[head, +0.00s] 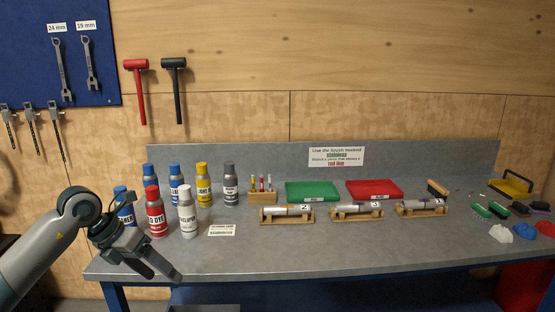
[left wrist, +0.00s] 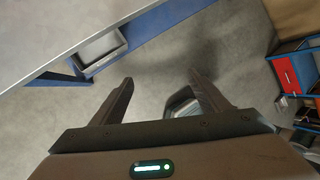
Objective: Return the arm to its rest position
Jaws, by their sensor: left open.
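My left gripper (head: 152,262) is at the left front of the workbench in the head view, near the bench's front left corner. In the left wrist view its two fingers (left wrist: 160,95) are spread apart with nothing between them but floor. My left arm (head: 45,245) comes in from the lower left. My right gripper does not show in either view.
The grey workbench (head: 330,245) bears several spray cans, including a red one (head: 156,212). Cylinders in wooden cradles (head: 287,215), a green tray (head: 312,190), a red tray (head: 373,189) and brushes stand further right. The bench's front middle is clear.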

